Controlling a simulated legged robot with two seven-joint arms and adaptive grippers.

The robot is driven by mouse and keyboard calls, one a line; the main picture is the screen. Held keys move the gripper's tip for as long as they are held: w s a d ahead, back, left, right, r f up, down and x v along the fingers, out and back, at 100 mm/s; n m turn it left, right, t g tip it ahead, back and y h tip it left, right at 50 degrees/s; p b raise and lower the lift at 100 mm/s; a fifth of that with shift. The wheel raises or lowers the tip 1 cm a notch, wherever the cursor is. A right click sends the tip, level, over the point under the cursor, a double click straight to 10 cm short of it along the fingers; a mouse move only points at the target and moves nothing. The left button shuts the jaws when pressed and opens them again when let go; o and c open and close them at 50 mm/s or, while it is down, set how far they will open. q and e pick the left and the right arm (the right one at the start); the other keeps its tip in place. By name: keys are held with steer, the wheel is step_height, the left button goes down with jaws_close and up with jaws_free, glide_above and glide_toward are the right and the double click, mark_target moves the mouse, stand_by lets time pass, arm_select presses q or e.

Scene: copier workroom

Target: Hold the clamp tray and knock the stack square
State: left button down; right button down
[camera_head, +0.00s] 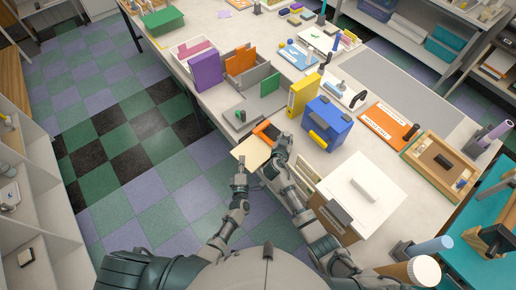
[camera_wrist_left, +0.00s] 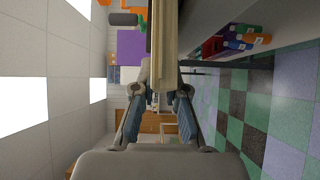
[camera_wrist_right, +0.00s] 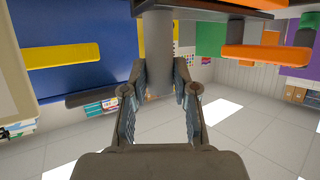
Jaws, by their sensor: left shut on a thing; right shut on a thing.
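A cream stack (camera_head: 251,152) juts over the table's front edge. My left gripper (camera_head: 240,186) is shut on its near edge; in the left wrist view the cream stack (camera_wrist_left: 166,45) runs up from between the fingers. A dark and orange piece, apparently the clamp tray (camera_head: 267,130), sits just behind the stack. My right gripper (camera_head: 279,152) is beside it at the right. In the right wrist view that gripper (camera_wrist_right: 160,88) is shut on a grey upright handle (camera_wrist_right: 158,50) under a dark plate with orange parts. The hand hides how the handle joins the tray.
A blue box (camera_head: 327,125) with a yellow bar and a yellow binder (camera_head: 303,93) stand right behind my right gripper. A grey sorter (camera_head: 252,76) holds coloured folders. Open floor (camera_head: 150,140) lies at the left.

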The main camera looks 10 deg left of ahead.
arm_select(q)
steer(key=shift+s+f, duration=0.15)
steer(key=shift+f, duration=0.1)
arm_select(e)
steer(key=shift+f, duration=0.1)
stand_by(0.6)
arm_select(q)
steer(key=shift+s+d, duration=0.15)
steer(key=shift+d, duration=0.1)
steer(key=shift+d, duration=0.15)
steer(key=c, duration=1.4)
jaws_free()
steer(key=shift+o, duration=1.3)
steer(key=shift+w+r, duration=0.1)
steer(key=shift+w, duration=0.15)
arm_select(e)
steer(key=shift+f, duration=0.1)
arm_select(q)
steer(key=s+d, duration=0.1)
steer(key=s, duration=1)
steer(key=shift+s+d, duration=0.2)
steer(key=shift+s, duration=0.2)
arm_select(e)
steer(key=c, duration=0.8)
jaws_free()
